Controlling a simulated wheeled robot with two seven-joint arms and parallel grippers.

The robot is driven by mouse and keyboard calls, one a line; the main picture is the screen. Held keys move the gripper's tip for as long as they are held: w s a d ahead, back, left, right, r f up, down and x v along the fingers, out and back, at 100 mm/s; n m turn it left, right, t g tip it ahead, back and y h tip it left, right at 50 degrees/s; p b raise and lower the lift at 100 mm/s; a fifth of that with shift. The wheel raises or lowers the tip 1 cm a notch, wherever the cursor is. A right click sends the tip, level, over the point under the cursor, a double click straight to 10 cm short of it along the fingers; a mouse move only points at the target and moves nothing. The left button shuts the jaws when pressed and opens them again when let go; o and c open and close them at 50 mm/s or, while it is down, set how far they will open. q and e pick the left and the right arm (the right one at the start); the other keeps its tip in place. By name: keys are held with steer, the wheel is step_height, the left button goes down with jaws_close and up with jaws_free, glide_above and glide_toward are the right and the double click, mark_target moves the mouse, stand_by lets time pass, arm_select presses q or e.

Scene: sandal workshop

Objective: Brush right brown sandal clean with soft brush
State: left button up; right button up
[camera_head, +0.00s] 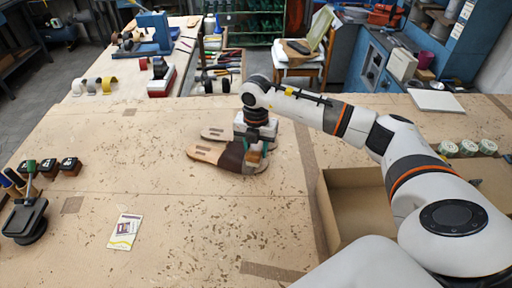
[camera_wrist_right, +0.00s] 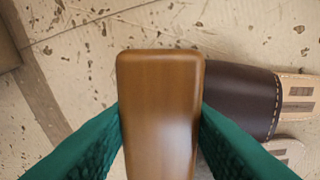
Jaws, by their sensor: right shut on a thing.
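My right gripper (camera_head: 257,150) is over the work table beside the sandals. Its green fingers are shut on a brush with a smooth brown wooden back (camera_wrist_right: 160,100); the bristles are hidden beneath. The nearer sandal (camera_head: 233,157) has a tan sole and dark brown strap, and lies flat under and just left of the gripper. Its strap also shows in the right wrist view (camera_wrist_right: 240,98), right of the brush. A second tan sole (camera_head: 214,133) lies behind it, its other end hidden by the gripper. I cannot tell whether the brush touches the sandal. My left gripper is out of view.
An open cardboard box (camera_head: 350,200) stands right of the sandals, under my right arm. A card (camera_head: 124,231) lies front left; a black stand (camera_head: 26,218) and small dark pots (camera_head: 70,166) are at the left edge. The table's middle left is clear.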

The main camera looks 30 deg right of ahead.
steer(key=shift+w+d, duration=0.1)
steer(key=shift+w+d+b, duration=0.55)
steer(key=shift+w+d, duration=0.2)
steer(key=shift+d, duration=0.1)
steer(key=shift+s+a, duration=0.1)
steer(key=shift+s, duration=0.05)
steer(key=shift+s+a+f+p, duration=0.1)
steer(key=shift+s+a+p, duration=0.35)
steer(key=shift+s+a, duration=0.4)
